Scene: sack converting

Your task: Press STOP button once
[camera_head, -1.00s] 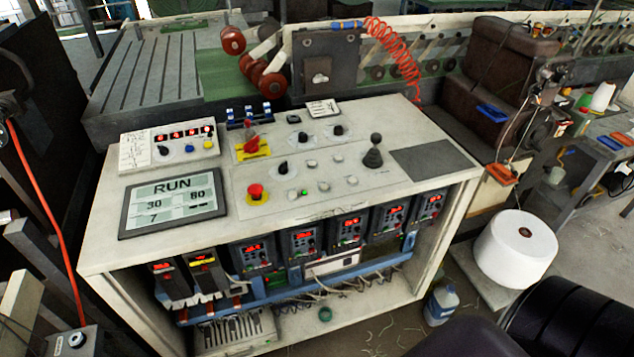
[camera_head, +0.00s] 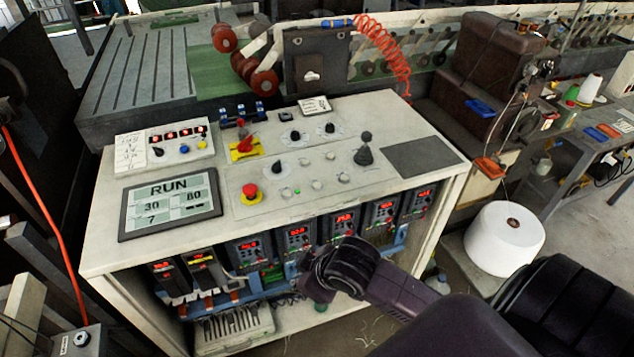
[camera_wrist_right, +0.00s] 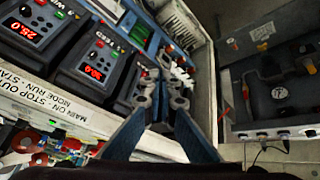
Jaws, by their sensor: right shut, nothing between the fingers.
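The cream control console (camera_head: 110,245) stands in front of me. On its top are a red mushroom button on a yellow base (camera_head: 250,191), a lit green button (camera_head: 296,190) and several pale round buttons (camera_head: 317,184). Their lettering is too small to read, so I cannot tell which is STOP. The screen (camera_head: 170,203) reads RUN. My right gripper (camera_head: 318,287) is low before the console's front, below the top; its fingers are hard to make out there. In the right wrist view the gripper (camera_wrist_right: 165,92) is shut and empty, with console drives behind it. My left gripper is out of view.
A black joystick (camera_head: 365,152) and dark selector knobs (camera_head: 281,168) rise from the console top. Red-lit drives (camera_head: 298,235) fill its open front. A white spool (camera_head: 504,238) stands on the right. The air above the panel is clear.

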